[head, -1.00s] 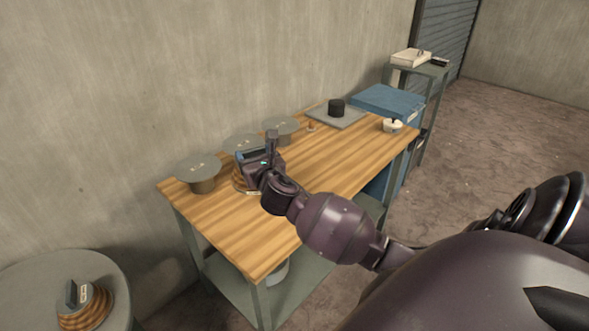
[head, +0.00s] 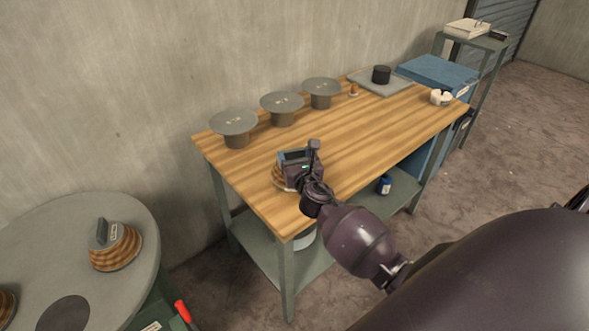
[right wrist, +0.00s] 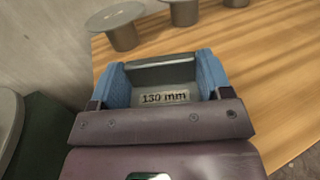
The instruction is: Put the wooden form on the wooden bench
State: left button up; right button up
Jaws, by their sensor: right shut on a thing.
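My right gripper (head: 297,158) is over the near-left part of the wooden bench (head: 370,135). It is shut on a wooden form (head: 279,178), whose striped brown side shows under the gripper. In the right wrist view the blue finger pads sit either side of the form's grey handle (right wrist: 163,76), which has a "130 mm" label. The gripper hides most of the form, and I cannot tell whether its base touches the bench top. My left gripper is not in view.
Several grey discs on stems, one of them here (head: 234,122), line the back of the bench. A second wooden form (head: 115,250) sits on the round grey table (head: 100,205) at left. A grey plate with a black cylinder (head: 381,75) and a white pot (head: 441,97) are at the far end.

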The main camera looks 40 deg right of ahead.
notch_tip(320, 180, down, 4)
jog(key=shift+r+b, duration=0.1)
jog(key=shift+b, duration=0.8)
jog(key=shift+r, duration=0.15)
jog(key=shift+f, duration=0.25)
jog(key=o, duration=1.7)
jog(key=shift+c, duration=0.2)
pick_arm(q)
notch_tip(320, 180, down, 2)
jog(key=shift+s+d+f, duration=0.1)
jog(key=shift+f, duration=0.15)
pick_arm(e)
jog(key=shift+o, duration=0.5)
